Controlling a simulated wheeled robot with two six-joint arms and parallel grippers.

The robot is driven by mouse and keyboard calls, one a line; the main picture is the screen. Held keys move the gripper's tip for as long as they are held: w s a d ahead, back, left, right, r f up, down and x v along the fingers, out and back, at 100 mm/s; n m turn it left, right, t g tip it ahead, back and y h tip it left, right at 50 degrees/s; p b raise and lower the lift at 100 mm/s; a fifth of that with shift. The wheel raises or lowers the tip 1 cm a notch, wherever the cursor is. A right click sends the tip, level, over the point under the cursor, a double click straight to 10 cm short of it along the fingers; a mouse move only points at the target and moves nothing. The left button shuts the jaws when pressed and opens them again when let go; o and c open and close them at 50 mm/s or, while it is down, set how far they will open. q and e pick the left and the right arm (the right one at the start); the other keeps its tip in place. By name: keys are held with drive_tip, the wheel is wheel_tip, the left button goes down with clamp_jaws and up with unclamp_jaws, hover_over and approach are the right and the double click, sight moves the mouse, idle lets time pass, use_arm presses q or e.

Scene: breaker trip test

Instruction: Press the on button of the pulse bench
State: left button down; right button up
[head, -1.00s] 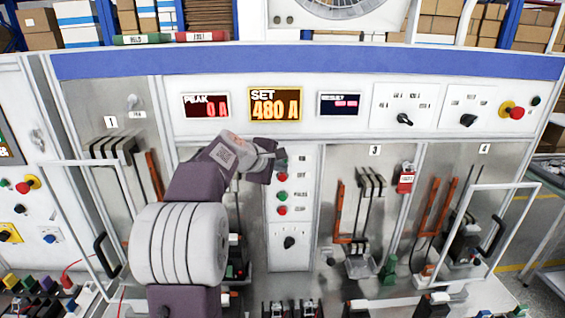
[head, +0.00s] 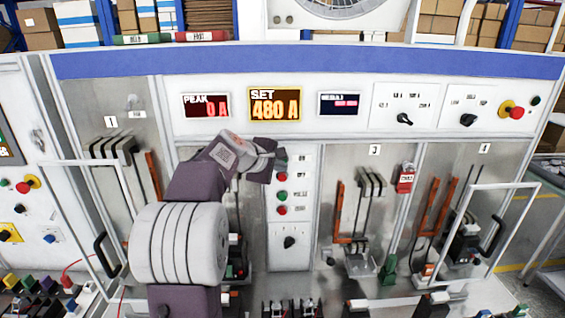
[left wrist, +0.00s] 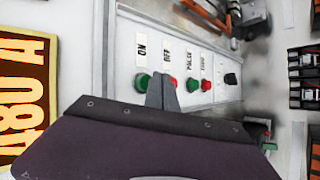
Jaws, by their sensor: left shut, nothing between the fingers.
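The pulse bench's button column (head: 300,235) stands in the middle of the bench front. In the left wrist view its ON label sits by a green on button (left wrist: 142,82), with a red off button (left wrist: 173,82) beside it. My left gripper (head: 280,162) is shut and empty at the top of the column, and hides the on button in the head view. In the left wrist view its fingers (left wrist: 160,88) stand beside the on button and partly cover the off button. I cannot tell whether they touch either. My right gripper is not in view.
The same column carries a green pulse button (head: 282,195), a lower red button (head: 282,210) and a dark knob (head: 289,242). Above, the SET display (head: 275,104) reads 480 A and the PEAK display (head: 206,105) reads 0 A. Open clear-door frames (head: 512,185) jut out at the sides.

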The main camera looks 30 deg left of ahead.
use_arm(q)
drive_tip(key=shift+w+a, duration=0.1)
idle(0.5)
drive_tip(key=shift+w+a, duration=0.15)
drive_tip(key=shift+w, duration=0.15)
drive_tip(key=shift+w+a+r+p, duration=0.1)
drive_tip(key=shift+w+a+p, duration=0.15)
drive_tip(key=shift+w+p, duration=0.25)
idle(0.6)
drive_tip(key=shift+s, duration=0.25)
drive_tip(key=shift+s+d+b, duration=0.45)
drive_tip(key=shift+s+b, duration=0.1)
drive_tip(key=shift+s, duration=0.1)
